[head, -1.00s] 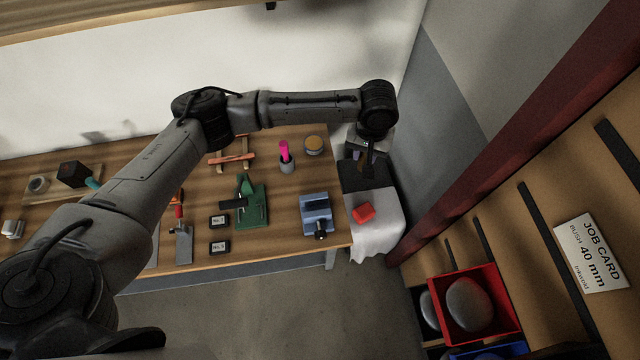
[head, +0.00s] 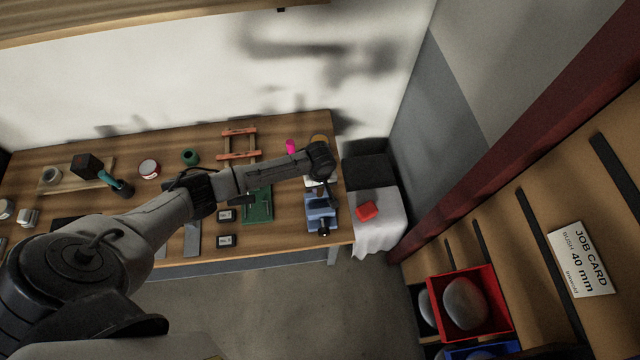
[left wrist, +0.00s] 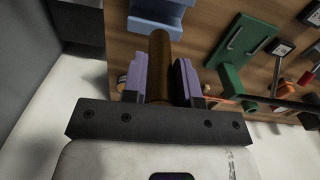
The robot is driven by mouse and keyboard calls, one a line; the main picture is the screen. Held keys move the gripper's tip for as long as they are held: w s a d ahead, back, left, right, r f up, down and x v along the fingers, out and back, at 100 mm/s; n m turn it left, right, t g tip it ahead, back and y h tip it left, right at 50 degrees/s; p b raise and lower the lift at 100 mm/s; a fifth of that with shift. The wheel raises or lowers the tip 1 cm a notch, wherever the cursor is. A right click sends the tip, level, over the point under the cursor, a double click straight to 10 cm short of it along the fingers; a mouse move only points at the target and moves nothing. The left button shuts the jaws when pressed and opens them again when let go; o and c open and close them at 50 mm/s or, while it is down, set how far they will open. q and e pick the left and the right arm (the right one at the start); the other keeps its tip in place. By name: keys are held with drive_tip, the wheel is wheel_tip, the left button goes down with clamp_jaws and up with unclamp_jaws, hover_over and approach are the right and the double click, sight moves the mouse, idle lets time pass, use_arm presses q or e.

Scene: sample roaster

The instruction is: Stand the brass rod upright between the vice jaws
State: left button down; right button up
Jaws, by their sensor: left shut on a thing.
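The blue vice (head: 321,216) stands at the right front of the bench. My left gripper (head: 319,187) is directly behind and above it in the head view, pointing down. In the left wrist view its two purple-padded fingers (left wrist: 160,82) are shut on the brass rod (left wrist: 158,50). The rod sticks out past the fingertips towards the vice (left wrist: 157,14) at the top of that view. The rod's far end overlaps the vice's edge there; I cannot tell whether it is between the jaws. In the head view the rod cannot be made out. My right gripper is not in view.
A green clamp fixture (head: 258,207) stands left of the vice. A pink object (head: 290,146) is behind, close to my forearm. A red block (head: 366,210) lies on a white cloth (head: 378,235) to the right. A red bin (head: 492,305) is at the lower right.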

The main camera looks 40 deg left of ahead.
sight(320, 193)
use_arm(q)
drive_tip(key=shift+r+p, duration=0.15)
drive_tip(key=shift+p, duration=0.4)
wheel_tip(320, 193, down, 4)
drive_tip(key=shift+d+r+b, duration=0.1)
drive_tip(key=shift+r+b, duration=0.15)
drive_tip(key=shift+b, duration=0.65)
drive_tip(key=shift+f+b, duration=0.65)
drive_tip(key=shift+f, duration=0.65)
drive_tip(key=shift+p, duration=0.4)
drive_tip(key=shift+p, duration=0.4)
drive_tip(key=shift+f, duration=0.1)
